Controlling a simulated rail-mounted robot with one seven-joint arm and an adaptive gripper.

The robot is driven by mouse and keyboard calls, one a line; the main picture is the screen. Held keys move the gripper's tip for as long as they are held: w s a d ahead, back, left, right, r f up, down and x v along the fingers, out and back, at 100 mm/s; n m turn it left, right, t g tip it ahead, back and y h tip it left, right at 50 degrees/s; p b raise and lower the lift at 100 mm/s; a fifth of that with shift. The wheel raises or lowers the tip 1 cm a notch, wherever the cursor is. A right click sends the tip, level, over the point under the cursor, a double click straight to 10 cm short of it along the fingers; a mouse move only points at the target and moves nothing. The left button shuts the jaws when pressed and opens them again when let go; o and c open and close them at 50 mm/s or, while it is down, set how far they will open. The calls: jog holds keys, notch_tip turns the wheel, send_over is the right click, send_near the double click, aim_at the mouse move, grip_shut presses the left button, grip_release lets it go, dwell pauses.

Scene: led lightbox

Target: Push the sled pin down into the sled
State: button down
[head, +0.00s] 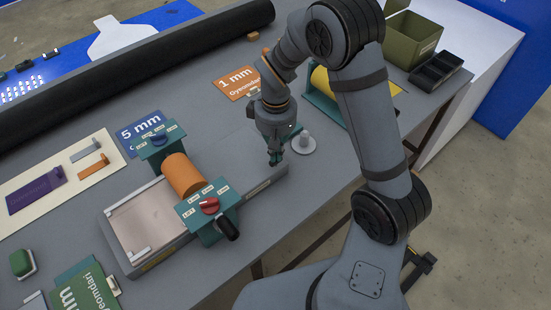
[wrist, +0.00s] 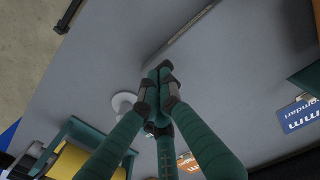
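The grey bed of the device (head: 150,258) stands on the table, with an orange roller (head: 182,175) between two teal end blocks. The front block carries a red knob (head: 209,205) and a black handle. I cannot tell for sure which part is the sled or its pin. My gripper (head: 275,160) points down near the right end of the grey bed's long front edge. In the wrist view its green fingers (wrist: 163,78) converge at the tips, with nothing visible between them. The tips hide what lies directly beneath.
A white disc with a short post (head: 303,144) stands close right of my gripper. A yellow roller in a teal frame (head: 322,82) stands behind it. An orange "1 mm" card (head: 237,83) and a blue "5 mm" card (head: 140,130) lie on the table. An olive box (head: 408,40) stands at back right.

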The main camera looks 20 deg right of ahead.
jog(key=shift+f+b, duration=0.55)
jog(key=shift+f, duration=0.15)
notch_tip(320, 180, up, 5)
jog(key=p, duration=0.4)
jog(key=shift+r, duration=0.15)
jog(key=shift+f, duration=0.2)
notch_tip(320, 180, down, 5)
jog(key=b, duration=0.4)
jog(key=shift+f, duration=0.15)
notch_tip(320, 180, up, 2)
jog(key=shift+r+p, duration=0.1)
jog(key=shift+p, duration=0.75)
